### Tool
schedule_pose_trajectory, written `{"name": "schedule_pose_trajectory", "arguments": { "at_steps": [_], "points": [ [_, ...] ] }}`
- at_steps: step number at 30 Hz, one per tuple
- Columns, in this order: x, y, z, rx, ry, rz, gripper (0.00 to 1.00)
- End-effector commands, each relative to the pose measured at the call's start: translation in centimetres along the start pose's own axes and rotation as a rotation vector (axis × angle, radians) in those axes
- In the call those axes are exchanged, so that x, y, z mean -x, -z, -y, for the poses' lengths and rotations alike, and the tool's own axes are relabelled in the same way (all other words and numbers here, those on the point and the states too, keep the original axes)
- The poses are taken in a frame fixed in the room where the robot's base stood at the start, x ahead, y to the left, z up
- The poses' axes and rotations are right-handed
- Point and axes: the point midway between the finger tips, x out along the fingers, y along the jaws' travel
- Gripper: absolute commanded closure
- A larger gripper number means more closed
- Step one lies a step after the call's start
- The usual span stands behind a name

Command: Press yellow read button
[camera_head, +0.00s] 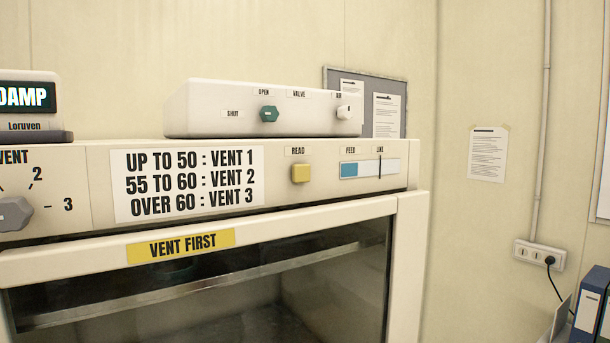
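Nothing covers the button. My gripper does not show in the head camera view.
A grey vent knob (14,214) is at the left. A white valve box (220,112) with a green knob (269,114) stands on top, beside a display reading "DAMP" (26,97). Below is a glass-fronted chamber (300,295) labelled "VENT FIRST" (181,246). A wall socket (539,255) is at right.

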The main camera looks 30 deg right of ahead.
Motion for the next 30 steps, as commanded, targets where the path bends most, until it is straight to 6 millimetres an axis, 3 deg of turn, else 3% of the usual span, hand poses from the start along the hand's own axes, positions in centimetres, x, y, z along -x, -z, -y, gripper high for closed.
{"name": "schedule_pose_trajectory", "arguments": {
  "at_steps": [6,30],
  "points": [
    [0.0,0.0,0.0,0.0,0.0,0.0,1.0],
    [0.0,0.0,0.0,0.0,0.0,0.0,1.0]
  ]
}}
